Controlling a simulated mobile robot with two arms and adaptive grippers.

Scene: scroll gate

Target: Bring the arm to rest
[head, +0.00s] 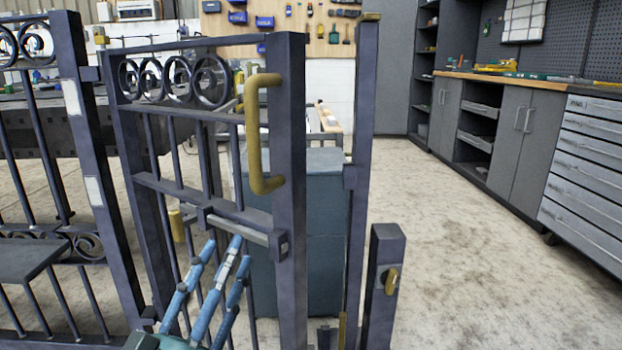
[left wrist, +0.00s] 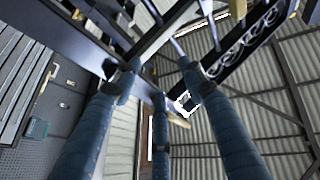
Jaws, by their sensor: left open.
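My left gripper (head: 222,262) is at the bottom of the head view, its blue fingers spread and pointing up. It is below the bolt bar of the dark scroll gate (head: 289,200) and looks empty. The gate's brass handle (head: 263,135) is above and to the right of the fingers, apart from them. In the left wrist view the three fingers (left wrist: 158,88) are apart, with gate bars and scrolls (left wrist: 245,40) beyond them. I cannot tell whether a finger touches the gate. My right gripper is in neither view.
Fixed fence panels with a thick post (head: 92,150) stand at the left. A tall thin post (head: 361,110) and a short post (head: 383,285) with a brass piece stand right of the gate. A grey-green box (head: 325,220) is behind it. Open floor (head: 470,260) lies right, before grey cabinets (head: 515,130).

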